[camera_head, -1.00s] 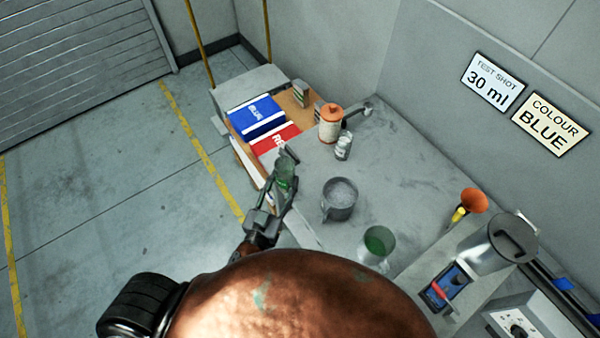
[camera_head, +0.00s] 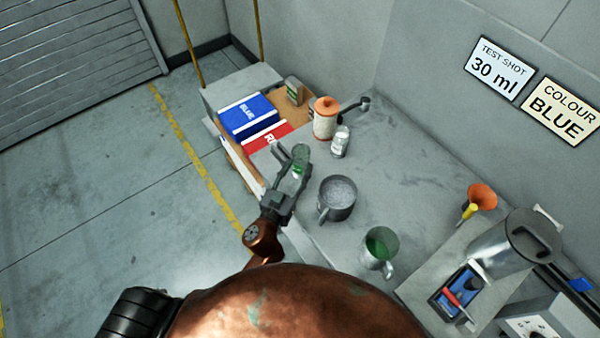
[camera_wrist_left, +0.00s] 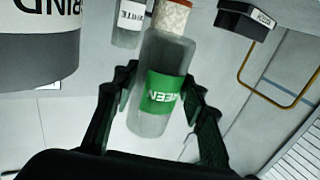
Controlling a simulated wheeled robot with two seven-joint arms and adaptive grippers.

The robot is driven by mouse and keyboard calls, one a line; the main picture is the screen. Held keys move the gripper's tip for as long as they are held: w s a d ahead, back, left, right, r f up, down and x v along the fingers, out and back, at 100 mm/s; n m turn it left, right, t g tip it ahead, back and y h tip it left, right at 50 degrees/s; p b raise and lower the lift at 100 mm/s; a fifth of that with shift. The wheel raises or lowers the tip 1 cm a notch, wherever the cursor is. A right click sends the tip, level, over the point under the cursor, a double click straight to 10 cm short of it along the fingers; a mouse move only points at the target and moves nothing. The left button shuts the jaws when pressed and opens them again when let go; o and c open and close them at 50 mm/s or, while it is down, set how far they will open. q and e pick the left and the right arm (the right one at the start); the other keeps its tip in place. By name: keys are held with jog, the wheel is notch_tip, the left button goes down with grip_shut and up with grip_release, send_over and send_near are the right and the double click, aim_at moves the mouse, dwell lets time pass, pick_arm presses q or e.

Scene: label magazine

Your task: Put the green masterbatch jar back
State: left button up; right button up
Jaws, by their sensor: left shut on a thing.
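The green masterbatch jar, with a green label and a speckled top, is between the fingers of my left gripper (camera_head: 287,172). The jar (camera_head: 301,158) is held over the near left part of the bench, in front of the red box. In the left wrist view the jar (camera_wrist_left: 165,90) fills the middle, with my left gripper (camera_wrist_left: 155,105) shut on it from both sides. My right gripper does not show in these views.
A blue box (camera_head: 248,117) and a red box (camera_head: 267,138) sit at the bench's left end. An orange-lidded container (camera_head: 325,120) and a small white-labelled jar (camera_head: 340,142) stand nearby. A grey mug (camera_head: 337,197) and a green-tinted jug (camera_head: 380,248) stand nearer me.

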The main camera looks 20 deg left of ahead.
aim_at(299, 172)
pick_arm(q)
jog(key=shift+w+f+b, duration=0.35)
jog(key=shift+w+f, duration=0.5)
jog(key=shift+f, duration=0.2)
jog(key=f, duration=0.1)
jog(key=f+b, duration=0.2)
jog(key=shift+w+a+f, duration=0.1)
jog(key=shift+w+f, duration=0.2)
jog(key=shift+f, duration=0.05)
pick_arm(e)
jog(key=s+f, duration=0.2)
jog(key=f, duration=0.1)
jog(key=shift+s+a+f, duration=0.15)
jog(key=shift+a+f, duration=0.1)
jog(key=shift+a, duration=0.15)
pick_arm(q)
jog(key=shift+r, duration=0.15)
jog(key=shift+f, duration=0.2)
jog(key=o, duration=1.3)
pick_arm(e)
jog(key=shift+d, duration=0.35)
